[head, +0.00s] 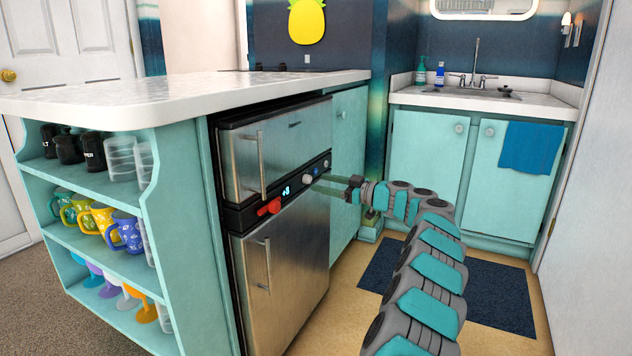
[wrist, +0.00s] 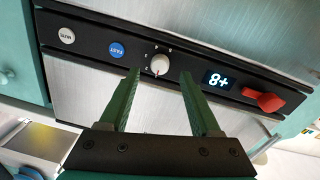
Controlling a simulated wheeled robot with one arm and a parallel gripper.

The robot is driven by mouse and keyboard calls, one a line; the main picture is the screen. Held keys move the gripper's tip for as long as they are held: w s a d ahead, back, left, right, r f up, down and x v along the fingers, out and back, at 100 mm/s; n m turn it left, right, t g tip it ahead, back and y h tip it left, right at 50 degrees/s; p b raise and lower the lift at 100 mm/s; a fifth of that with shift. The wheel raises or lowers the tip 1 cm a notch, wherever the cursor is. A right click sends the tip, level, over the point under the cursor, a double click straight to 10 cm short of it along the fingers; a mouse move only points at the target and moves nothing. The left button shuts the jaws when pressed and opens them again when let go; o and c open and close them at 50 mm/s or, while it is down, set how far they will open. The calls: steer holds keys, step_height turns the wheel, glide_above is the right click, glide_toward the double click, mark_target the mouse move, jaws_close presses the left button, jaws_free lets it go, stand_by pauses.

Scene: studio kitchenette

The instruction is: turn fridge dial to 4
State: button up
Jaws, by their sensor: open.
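The fridge (head: 285,240) is steel-fronted and has a black control strip between its two doors. The fridge dial (head: 308,179) is a small pale round knob on that strip. In the wrist view the dial (wrist: 160,64) has a small red mark at its lower edge and tiny marks around it, too small to read surely. My gripper (head: 319,184) is open in front of the strip. In the wrist view its green fingers (wrist: 160,75) stand on either side of the dial, with gaps; contact is not visible.
Beside the dial are a lit display (wrist: 219,79) reading +8, a red lever (wrist: 264,101), a blue button (wrist: 116,50) and a white button (wrist: 67,36). Door handles (head: 261,165) stick out. A white counter (head: 180,92) overhangs the fridge. The floor (head: 340,320) in front is clear.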

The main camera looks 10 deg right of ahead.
mark_target(310, 179)
steer(key=shift+x, duration=1.55)
steer(key=shift+s, duration=0.1)
jaws_close()
